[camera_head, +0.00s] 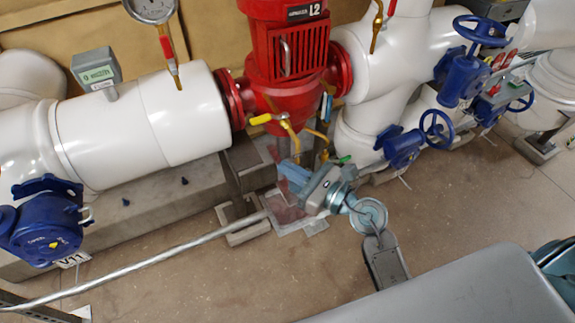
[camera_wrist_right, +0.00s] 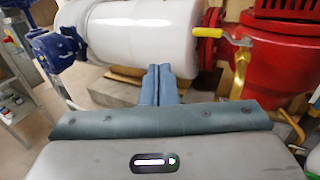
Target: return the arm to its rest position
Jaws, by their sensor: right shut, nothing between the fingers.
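My right gripper (camera_head: 291,172) is in the middle of the head view, with its blue-grey fingers pointing up and left toward the base of the red pump (camera_head: 290,60). In the right wrist view its two fingers (camera_wrist_right: 160,72) lie side by side, shut, with nothing between them. My right arm (camera_head: 385,262) runs from the gripper down to the lower right, above the floor. The fingers appear apart from the pump and its yellow-handled valve (camera_head: 268,119); the exact gap cannot be told. My left gripper is not in view.
White pipes (camera_head: 150,125) run along the back, with blue valves (camera_head: 47,222) at the left and blue handwheels (camera_head: 437,129) at the right. A metal rail (camera_head: 150,262) crosses the lower left near the gripper. The brown floor (camera_head: 220,290) is mostly clear in front.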

